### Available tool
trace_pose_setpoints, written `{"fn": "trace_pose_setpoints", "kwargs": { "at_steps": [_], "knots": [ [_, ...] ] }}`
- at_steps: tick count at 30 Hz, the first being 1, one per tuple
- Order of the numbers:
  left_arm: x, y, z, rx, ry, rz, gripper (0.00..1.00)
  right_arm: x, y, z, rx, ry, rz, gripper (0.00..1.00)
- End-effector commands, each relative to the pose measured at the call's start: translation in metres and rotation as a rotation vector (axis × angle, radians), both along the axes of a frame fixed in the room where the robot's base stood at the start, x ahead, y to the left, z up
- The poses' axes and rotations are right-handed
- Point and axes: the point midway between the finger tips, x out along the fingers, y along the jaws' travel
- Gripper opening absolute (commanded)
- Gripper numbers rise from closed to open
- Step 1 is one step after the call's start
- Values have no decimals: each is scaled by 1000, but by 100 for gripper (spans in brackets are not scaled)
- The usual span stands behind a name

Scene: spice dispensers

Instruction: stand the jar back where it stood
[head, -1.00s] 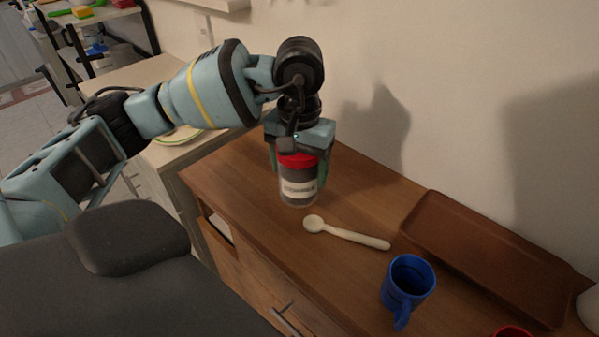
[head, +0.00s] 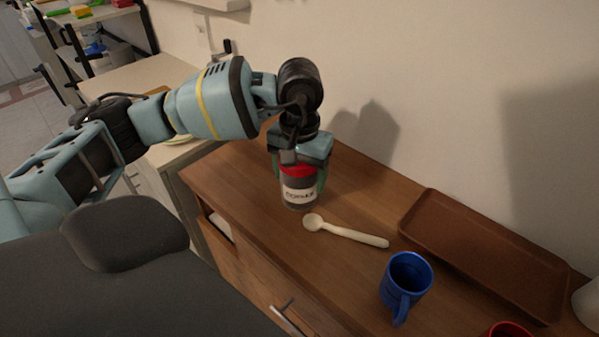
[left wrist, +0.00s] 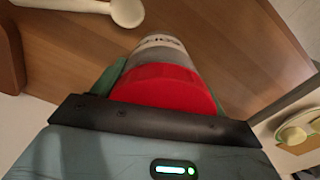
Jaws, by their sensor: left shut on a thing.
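The jar (head: 299,193) has a red lid, a pale label and dark contents. It is upright at the wooden counter (head: 235,180), just behind the spoon; I cannot tell whether its base touches the wood. My left gripper (head: 299,172) comes down from above and is shut on the jar around its lid. In the left wrist view the jar's red lid (left wrist: 165,88) fills the space between the fingers, with the label beyond it. My right gripper is not in view.
A cream spoon (head: 345,231) lies close in front of the jar. A blue mug (head: 407,280), a brown tray (head: 485,250) and a red cup (head: 510,330) are to the right. The wall stands behind. The counter left of the jar is clear.

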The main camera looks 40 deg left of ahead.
Motion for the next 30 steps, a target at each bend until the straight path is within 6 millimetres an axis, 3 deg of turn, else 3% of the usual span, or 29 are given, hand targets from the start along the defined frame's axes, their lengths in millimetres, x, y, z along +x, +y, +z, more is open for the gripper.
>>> {"fn": "trace_pose_setpoints", "kwargs": {
  "at_steps": [4,5,9,17,22,30],
  "knots": [
    [0,0,-3,-1,-1,0,32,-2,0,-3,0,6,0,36],
    [0,0,-4,0,0,0,76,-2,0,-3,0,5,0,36],
    [0,0,-3,0,0,0,94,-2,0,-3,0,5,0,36],
    [0,0,-3,0,0,0,94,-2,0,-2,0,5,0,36],
    [1,0,8,0,-2,0,94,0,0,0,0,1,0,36],
    [1,-1,58,-1,-4,-1,94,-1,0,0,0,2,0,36]
  ]
}}
